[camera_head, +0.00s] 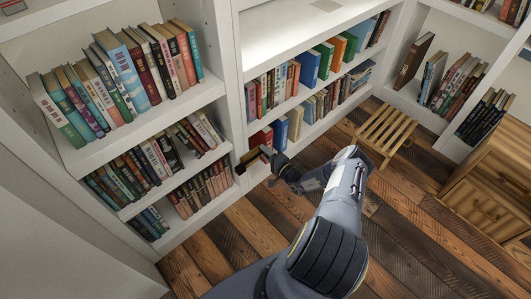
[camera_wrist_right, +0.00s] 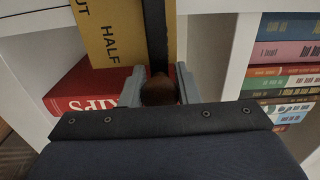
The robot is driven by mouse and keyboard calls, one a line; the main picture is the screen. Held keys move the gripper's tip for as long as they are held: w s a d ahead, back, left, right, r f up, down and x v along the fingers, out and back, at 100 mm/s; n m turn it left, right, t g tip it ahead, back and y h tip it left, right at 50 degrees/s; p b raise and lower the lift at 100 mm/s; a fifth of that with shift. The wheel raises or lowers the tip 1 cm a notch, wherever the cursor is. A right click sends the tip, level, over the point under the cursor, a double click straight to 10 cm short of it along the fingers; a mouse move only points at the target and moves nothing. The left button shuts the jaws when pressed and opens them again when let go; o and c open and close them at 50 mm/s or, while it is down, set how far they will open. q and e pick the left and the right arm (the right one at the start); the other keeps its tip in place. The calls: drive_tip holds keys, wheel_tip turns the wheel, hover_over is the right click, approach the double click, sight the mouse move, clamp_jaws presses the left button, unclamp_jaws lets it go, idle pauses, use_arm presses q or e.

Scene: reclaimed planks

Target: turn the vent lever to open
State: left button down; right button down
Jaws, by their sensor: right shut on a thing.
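The vent lever shows in the right wrist view as a dark upright bar (camera_wrist_right: 155,35) with a rounded brown knob (camera_wrist_right: 160,92) at its near end. My right gripper (camera_wrist_right: 159,88) is shut on the knob, with one grey finger on each side of it. In the head view the right gripper (camera_head: 268,154) is at the front edge of the middle bookcase, by a small brown and dark piece (camera_head: 250,159) that looks like the lever. The lever's mount and any open mark are hidden or too small to tell. My left gripper is not in view.
White bookcases (camera_head: 236,80) full of books stand behind and to the left. A yellow book (camera_wrist_right: 108,30) and a red book (camera_wrist_right: 85,92) are close behind the fingers. A slatted wooden stool (camera_head: 385,130) and a wooden drawer cabinet (camera_head: 490,190) stand right. Plank floor (camera_head: 410,230) is clear between.

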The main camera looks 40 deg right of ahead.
drive_tip(key=c, duration=1.1)
unclamp_jaws()
drive_tip(key=shift+s, duration=0.1)
drive_tip(key=s+p, duration=0.2)
drive_tip(key=s, duration=0.5)
drive_tip(key=shift+s+d, duration=0.3)
drive_tip(key=shift+s, duration=0.1)
